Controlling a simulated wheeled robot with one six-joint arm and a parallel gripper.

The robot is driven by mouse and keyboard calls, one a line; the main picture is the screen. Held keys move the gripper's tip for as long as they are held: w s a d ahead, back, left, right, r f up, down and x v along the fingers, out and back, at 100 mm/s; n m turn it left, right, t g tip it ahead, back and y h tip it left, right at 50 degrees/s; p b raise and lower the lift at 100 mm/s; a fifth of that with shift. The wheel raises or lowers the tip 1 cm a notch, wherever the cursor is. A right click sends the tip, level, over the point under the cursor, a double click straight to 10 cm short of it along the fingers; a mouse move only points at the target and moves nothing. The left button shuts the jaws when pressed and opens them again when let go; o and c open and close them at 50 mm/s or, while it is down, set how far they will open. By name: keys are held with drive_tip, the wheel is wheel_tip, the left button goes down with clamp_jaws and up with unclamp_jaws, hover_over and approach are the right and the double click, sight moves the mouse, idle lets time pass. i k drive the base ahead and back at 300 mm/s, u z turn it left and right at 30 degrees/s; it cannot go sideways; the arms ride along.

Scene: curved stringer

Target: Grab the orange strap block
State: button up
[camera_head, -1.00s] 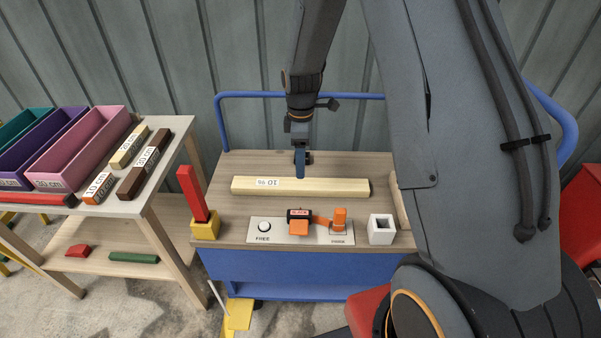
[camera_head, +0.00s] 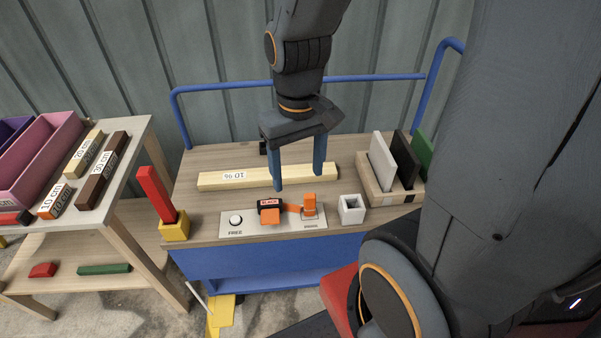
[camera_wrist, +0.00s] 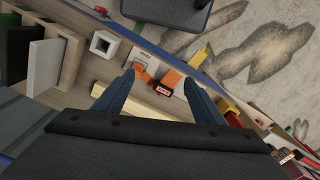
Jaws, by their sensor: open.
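A light plate (camera_head: 248,222) on the wooden table carries a black block with a red label (camera_head: 268,205), with an orange piece (camera_head: 270,217) in front of it. An orange strap (camera_head: 292,208) runs right from it to an upright orange block (camera_head: 310,202). The wrist view also shows the upright orange block (camera_wrist: 137,68) and the orange piece (camera_wrist: 172,78) between my fingers. My gripper (camera_head: 300,183) is open and empty, fingers pointing down, above and behind the plate. The fingers appear apart from the orange parts. Which orange part is the strap block, I cannot tell.
A long pale wooden bar (camera_head: 230,178) lies behind the plate. A white hollow cube (camera_head: 351,210) stands right of it, and a rack (camera_head: 385,194) with upright panels farther right. A yellow block (camera_head: 174,227) with a tall red bar (camera_head: 156,194) stands left. A blue rail borders the table's back.

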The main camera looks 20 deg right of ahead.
sight(309, 198)
drive_tip(key=u, duration=0.45)
drive_tip(key=k, duration=0.85)
drive_tip(key=z, duration=0.45)
drive_tip(key=i, duration=0.45)
